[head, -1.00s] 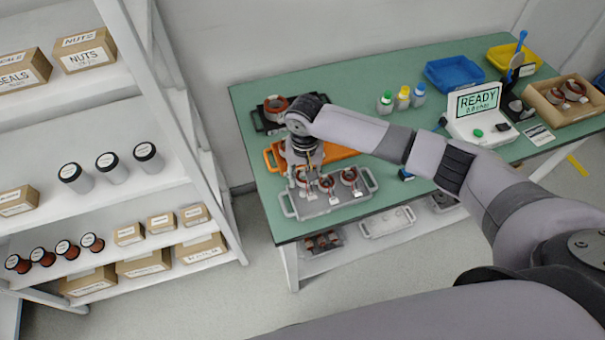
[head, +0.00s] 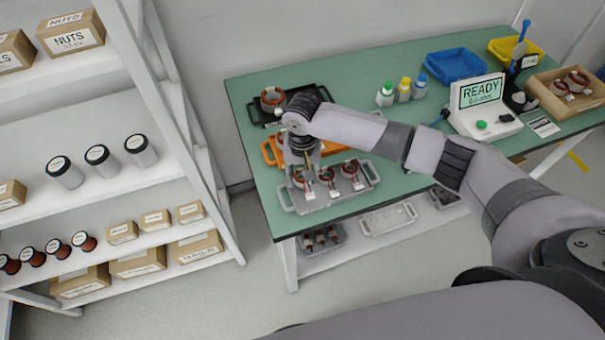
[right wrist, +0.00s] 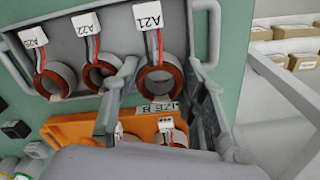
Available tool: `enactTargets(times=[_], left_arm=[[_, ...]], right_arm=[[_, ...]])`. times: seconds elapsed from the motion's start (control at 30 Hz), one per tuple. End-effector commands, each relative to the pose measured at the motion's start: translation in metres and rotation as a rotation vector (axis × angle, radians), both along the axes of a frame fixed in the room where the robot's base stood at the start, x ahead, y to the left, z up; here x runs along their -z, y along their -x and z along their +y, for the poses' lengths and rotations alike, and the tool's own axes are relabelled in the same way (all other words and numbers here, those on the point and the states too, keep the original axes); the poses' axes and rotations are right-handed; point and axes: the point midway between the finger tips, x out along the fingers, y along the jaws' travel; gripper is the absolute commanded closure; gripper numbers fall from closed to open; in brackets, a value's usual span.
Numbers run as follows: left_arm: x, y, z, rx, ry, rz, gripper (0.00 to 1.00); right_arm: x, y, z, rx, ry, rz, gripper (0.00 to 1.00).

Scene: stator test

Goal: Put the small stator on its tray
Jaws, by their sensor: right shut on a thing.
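A grey tray (head: 330,202) with three copper-wound stators lies at the front left of the green table. Each stator has a white tag and red and dark wires. My right gripper (head: 304,160) reaches down over the tray's left end. In the right wrist view my right gripper (right wrist: 160,88) is shut on the stator tagged A21 (right wrist: 149,91), with one finger on each side of it. The stator tagged A22 (right wrist: 90,73) is beside it. An orange tray (head: 268,152) is just behind, partly hidden by my arm; white-tagged parts show in it. My left gripper is out of view.
A black tray (head: 258,120) with a larger stator (head: 272,98) stands behind the orange one. Bottles (head: 404,88), a READY tester (head: 484,108), blue (head: 455,64) and yellow bins and a cardboard box (head: 562,110) are to the right. A white shelf (head: 180,120) stands left.

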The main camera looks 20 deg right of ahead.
Motion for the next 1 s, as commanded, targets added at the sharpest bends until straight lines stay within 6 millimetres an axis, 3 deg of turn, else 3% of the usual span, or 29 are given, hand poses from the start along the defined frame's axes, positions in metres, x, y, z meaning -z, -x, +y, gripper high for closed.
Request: enactTargets(times=[0.6, 0.63, 0.8, 1.0], left_arm=[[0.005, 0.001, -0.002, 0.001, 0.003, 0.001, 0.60], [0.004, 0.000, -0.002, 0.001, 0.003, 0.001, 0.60], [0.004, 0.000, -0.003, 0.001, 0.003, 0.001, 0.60], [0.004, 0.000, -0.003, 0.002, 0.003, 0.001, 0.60]], right_arm=[[0.018, 0.000, 0.001, 0.001, -0.001, 0.000, 0.93], [0.017, 0.000, 0.001, 0.001, -0.001, 0.000, 0.60], [0.017, 0.000, 0.001, 0.000, -0.001, 0.000, 0.49], [0.017, 0.000, 0.000, 0.000, -0.001, 0.000, 0.48]])
